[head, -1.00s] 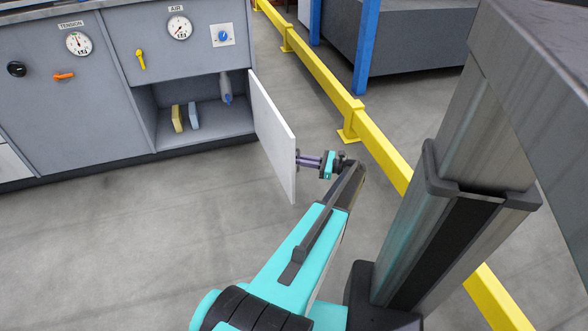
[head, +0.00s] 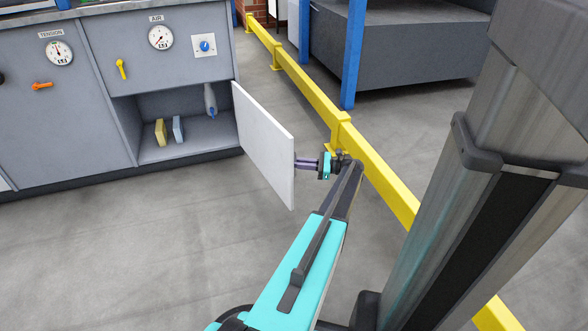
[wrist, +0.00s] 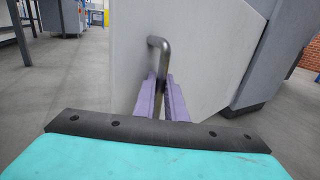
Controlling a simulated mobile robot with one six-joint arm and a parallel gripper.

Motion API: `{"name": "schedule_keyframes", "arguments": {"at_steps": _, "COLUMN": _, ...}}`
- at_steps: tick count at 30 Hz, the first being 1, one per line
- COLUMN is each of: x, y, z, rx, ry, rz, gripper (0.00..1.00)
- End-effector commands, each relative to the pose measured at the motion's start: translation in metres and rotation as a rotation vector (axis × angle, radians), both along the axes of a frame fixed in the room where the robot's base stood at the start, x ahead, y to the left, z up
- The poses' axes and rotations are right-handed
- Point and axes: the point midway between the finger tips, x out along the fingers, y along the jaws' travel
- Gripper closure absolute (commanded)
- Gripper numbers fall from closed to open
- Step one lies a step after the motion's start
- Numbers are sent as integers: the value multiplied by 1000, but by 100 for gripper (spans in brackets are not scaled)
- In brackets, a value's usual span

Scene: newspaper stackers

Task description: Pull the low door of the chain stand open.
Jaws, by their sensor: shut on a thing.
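The low door (head: 264,145) of the chain stand (head: 185,100) stands swung out from the right side of its compartment, its white face showing in the head view. In the wrist view the door (wrist: 205,50) fills the middle, with a bent metal bar handle (wrist: 158,45) on it. My gripper (head: 300,162) is at the door's outer face near the free edge. Its purple fingers (wrist: 162,100) are shut on the handle, one on each side. The handle is hidden behind the door edge and fingers in the head view.
The open compartment holds a yellow block (head: 161,132), a blue-grey block (head: 178,129) and a grey bottle (head: 210,100). A yellow floor rail (head: 300,80) runs close to the right of my gripper. The floor (head: 130,250) left of the door is clear.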

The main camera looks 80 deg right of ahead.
Motion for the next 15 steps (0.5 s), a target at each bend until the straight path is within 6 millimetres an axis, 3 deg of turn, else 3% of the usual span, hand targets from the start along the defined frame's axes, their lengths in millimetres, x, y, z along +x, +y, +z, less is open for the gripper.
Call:
{"name": "schedule_keyframes", "arguments": {"at_steps": 13, "x": 20, "y": 3, "z": 3, "rx": 0, "ry": -4, "rz": 22, "gripper": 100}}
{"name": "schedule_keyframes", "arguments": {"at_steps": 14, "x": 21, "y": 3, "z": 3, "rx": 0, "ry": -4, "rz": 23, "gripper": 86}}
{"name": "schedule_keyframes", "arguments": {"at_steps": 15, "x": 21, "y": 3, "z": 3, "rx": 0, "ry": -4, "rz": 23, "gripper": 79}}
